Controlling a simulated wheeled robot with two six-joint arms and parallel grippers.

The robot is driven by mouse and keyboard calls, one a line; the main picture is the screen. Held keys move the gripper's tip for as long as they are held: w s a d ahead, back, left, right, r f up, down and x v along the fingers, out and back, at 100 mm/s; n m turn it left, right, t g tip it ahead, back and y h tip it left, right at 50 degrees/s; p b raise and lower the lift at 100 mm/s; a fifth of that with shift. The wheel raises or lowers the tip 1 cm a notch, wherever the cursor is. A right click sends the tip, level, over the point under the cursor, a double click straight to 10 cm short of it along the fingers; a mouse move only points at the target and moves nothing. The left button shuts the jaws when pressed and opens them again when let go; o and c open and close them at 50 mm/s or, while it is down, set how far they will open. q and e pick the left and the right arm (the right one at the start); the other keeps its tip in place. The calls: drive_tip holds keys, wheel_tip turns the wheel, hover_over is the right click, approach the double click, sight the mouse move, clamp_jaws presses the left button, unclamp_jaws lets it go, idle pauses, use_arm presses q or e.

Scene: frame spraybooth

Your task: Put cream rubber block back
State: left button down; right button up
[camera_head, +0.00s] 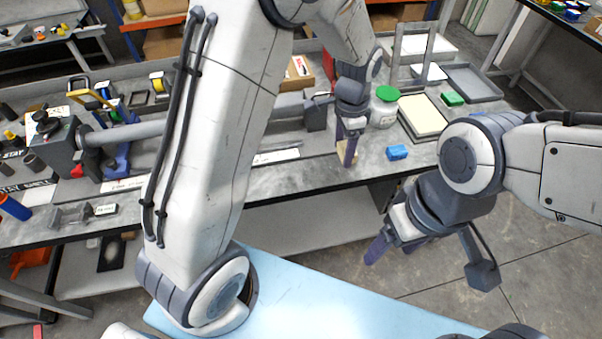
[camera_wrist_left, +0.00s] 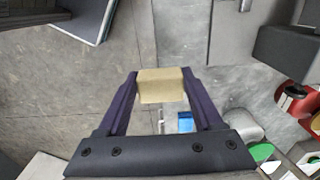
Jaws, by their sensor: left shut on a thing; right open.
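The cream rubber block (camera_wrist_left: 163,85) is between the two purple fingers of my left gripper (camera_wrist_left: 163,100) in the left wrist view. In the head view my left gripper (camera_head: 347,150) points down at the workbench, shut on the block (camera_head: 343,158), which is partly hidden by the fingers. I cannot tell whether the block touches the bench top. My right gripper (camera_head: 393,248) is open and empty, in front of the bench's front edge at the right.
A blue block (camera_head: 397,153) lies just right of my left gripper. Behind it stand a green-lidded jar (camera_head: 384,106), a cream-topped tray (camera_head: 422,115) and a green block (camera_head: 452,99). A bar clamp (camera_head: 150,131) lies left. A cardboard box (camera_head: 298,74) stands behind.

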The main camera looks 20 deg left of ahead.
use_arm(q)
drive_tip(key=p, duration=0.3)
hover_over(298, 175)
wheel_tip(298, 175, down, 6)
drive_tip(key=shift+d+f, duration=0.1)
drive_tip(key=shift+f, duration=0.05)
wheel_tip(298, 175, down, 4)
drive_tip(key=shift+r+p, duration=0.15)
drive_tip(key=shift+p, duration=0.15)
drive_tip(key=shift+f, duration=0.25)
drive_tip(key=shift+f, duration=0.2)
drive_tip(key=shift+c, duration=1.6)
unclamp_jaws()
